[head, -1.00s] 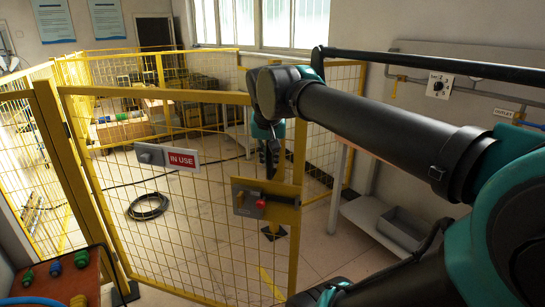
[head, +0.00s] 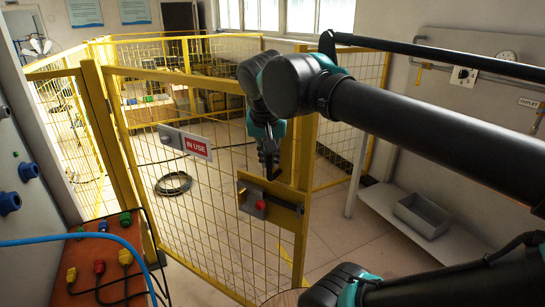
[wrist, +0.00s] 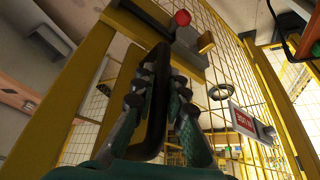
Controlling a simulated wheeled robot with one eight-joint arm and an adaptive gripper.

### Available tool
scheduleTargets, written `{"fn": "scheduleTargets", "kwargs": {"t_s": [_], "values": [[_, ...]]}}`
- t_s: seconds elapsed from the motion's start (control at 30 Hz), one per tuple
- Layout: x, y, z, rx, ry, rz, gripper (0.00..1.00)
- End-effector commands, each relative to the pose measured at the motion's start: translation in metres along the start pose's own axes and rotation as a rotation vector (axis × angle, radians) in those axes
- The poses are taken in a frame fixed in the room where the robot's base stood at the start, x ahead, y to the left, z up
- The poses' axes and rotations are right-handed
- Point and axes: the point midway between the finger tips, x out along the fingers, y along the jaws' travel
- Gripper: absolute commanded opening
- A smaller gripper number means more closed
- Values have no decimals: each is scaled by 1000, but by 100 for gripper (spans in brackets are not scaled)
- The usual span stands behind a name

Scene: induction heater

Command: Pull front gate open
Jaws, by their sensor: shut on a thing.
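The front gate (head: 183,80) is a yellow-framed mesh panel that fills the middle of the head view. It carries a red "IN USE" sign (head: 197,147) and, near its right edge, a yellow latch plate with a red knob (head: 260,204). My gripper (head: 268,172) is just above the latch plate at that edge. In the wrist view, my gripper's fingers (wrist: 155,95) are closed around a dark, upright part of the gate.
At the lower left is an orange-brown box (head: 105,262) with coloured plugs and cables. A low grey shelf with a tray (head: 422,215) stands along the right wall. A black cable coil (head: 173,184) lies on the floor behind the gate mesh. Floor beside the shelf is clear.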

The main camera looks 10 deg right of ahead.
Motion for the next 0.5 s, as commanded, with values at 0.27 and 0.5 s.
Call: {"fn": "scheduleTargets", "kwargs": {"t_s": [0.27,0.5], "values": [[0,2,2,0,-4,8,0],[0,2,2,0,-4,6,30]]}}
